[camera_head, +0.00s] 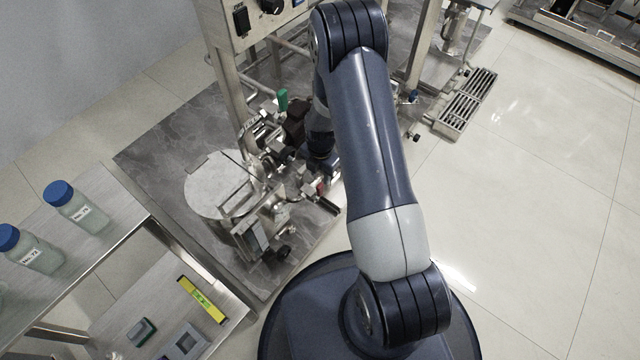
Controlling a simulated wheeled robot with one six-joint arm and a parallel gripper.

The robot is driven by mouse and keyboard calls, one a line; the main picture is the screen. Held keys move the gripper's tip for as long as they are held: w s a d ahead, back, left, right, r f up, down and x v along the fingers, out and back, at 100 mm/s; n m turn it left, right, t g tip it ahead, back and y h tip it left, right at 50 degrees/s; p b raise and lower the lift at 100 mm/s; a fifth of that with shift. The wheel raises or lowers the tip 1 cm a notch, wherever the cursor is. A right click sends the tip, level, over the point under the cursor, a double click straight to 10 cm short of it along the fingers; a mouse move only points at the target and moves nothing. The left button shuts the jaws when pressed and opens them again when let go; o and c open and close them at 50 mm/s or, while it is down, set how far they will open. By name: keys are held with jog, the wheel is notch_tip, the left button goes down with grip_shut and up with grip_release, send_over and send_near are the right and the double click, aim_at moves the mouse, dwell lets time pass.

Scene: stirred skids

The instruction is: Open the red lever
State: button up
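A small red part (321,187), which looks like the red lever, shows low among the steel valves and pipes on the skid, just right of the round steel vessel. Only a little of it is visible, so its angle cannot be read. My arm reaches down over the skid, and my gripper (317,170) is at its lower end, right above and beside the red part. The fingers are small and dark against the fittings. I cannot tell whether they are open or shut, or whether they touch the lever.
The steel vessel (215,185) stands left of my gripper. A green handle (282,100) stands up behind it. A steel frame with a control panel (255,18) rises at the back. A shelf (120,215) with blue-capped bottles is at the left. Open floor (540,220) lies right.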

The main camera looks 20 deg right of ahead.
aim_at(321, 185)
notch_tip(321, 185, down, 7)
jog(key=shift+b, duration=0.95)
jog(key=shift+c, duration=0.5)
grip_shut()
